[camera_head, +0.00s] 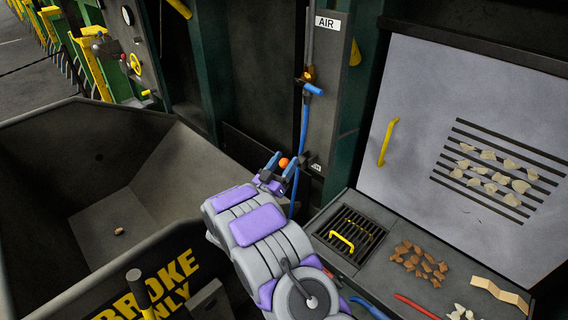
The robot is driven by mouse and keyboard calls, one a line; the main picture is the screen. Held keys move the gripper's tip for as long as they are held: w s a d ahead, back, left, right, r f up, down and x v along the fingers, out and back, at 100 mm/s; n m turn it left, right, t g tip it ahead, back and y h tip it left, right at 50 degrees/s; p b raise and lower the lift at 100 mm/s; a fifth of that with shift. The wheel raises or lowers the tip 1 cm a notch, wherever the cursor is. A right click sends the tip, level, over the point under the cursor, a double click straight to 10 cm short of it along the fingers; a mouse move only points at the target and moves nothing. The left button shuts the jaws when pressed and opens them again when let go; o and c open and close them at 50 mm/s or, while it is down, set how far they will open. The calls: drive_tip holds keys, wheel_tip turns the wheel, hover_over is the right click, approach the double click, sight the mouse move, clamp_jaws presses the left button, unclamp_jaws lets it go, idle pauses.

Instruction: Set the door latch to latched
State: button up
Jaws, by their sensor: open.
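A pale grey door-like panel (430,80) stands at the right with a yellow bar handle (388,142) near its left edge. I cannot tell for sure which part is the door latch. A small orange knob (284,162) shows low on the dark column in the middle. My gripper (281,166) is open, with its two blue-grey fingers on either side of the knob in this view. I cannot tell whether they touch it or how deep it lies between them. My gripper and wrist hide what lies below the knob.
A dark bin (60,118) marked "BROKE ONLY" fills the left. A blue air hose (304,130) hangs close by my gripper. A bench with a grate (348,232), brown scraps (420,262) and a red tool (415,305) lies at the lower right.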

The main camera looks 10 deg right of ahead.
drive_tip(key=shift+d, duration=0.1)
drive_tip(key=shift+c, duration=0.2)
clamp_jaws()
